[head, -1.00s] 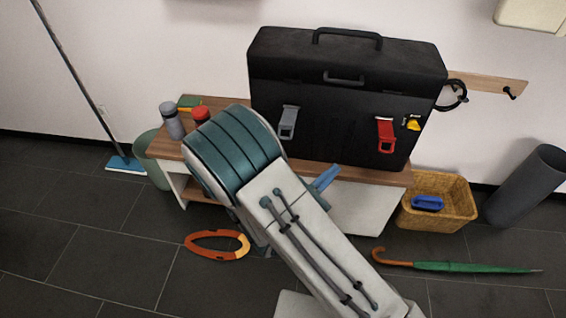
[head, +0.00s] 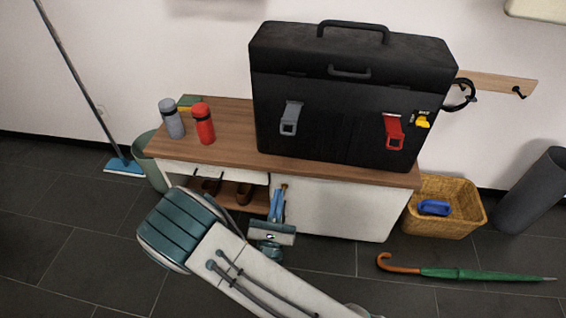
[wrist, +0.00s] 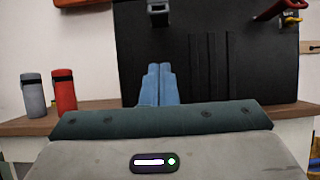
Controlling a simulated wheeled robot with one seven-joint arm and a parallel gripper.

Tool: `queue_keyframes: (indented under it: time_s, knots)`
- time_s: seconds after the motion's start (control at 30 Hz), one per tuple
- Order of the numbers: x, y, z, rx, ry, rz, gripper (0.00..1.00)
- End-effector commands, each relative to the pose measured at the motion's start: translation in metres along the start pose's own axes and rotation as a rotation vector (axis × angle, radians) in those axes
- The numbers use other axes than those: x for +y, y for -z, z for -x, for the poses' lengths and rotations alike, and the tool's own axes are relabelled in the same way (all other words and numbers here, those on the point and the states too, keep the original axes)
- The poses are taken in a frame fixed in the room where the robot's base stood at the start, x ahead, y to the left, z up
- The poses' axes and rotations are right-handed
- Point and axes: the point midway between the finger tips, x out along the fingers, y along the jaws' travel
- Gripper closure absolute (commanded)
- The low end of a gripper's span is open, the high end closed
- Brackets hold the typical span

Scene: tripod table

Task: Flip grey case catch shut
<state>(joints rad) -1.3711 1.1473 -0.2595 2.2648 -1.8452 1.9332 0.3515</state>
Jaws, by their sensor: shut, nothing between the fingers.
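The black case (head: 345,115) stands upright on the wooden-topped bench (head: 215,150). Its grey catch (head: 290,118) is on the left of the front face and looks tilted out from the case. It also shows at the top of the wrist view (wrist: 159,12). The red catch (head: 394,132) is on the right of the same face. My gripper (head: 279,192) is in front of the bench, below the grey catch and apart from it. In the wrist view its blue fingers (wrist: 159,84) are together with nothing between them, pointing at the case front below the catch.
A grey bottle (head: 171,120) and a red bottle (head: 203,124) stand on the bench left of the case. A yellow tag (head: 422,122) hangs near the red catch. A wicker basket (head: 445,222) and a green umbrella (head: 480,274) are on the floor at right.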

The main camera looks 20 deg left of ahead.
Motion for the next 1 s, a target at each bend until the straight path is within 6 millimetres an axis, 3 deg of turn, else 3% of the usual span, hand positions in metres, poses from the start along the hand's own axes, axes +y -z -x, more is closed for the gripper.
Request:
queue_keyframes:
  time_s: [0.17, 0.53, 0.8, 1.0]
  knots:
    - [-0.001, 0.001, -0.023, -0.002, 0.006, -0.001, 1.00]
    - [-0.001, -0.001, -0.102, -0.003, 0.005, -0.002, 1.00]
    - [0.000, -0.022, -0.120, -0.002, 0.002, -0.002, 1.00]
    - [-0.001, -0.028, -0.125, 0.000, 0.002, 0.001, 1.00]
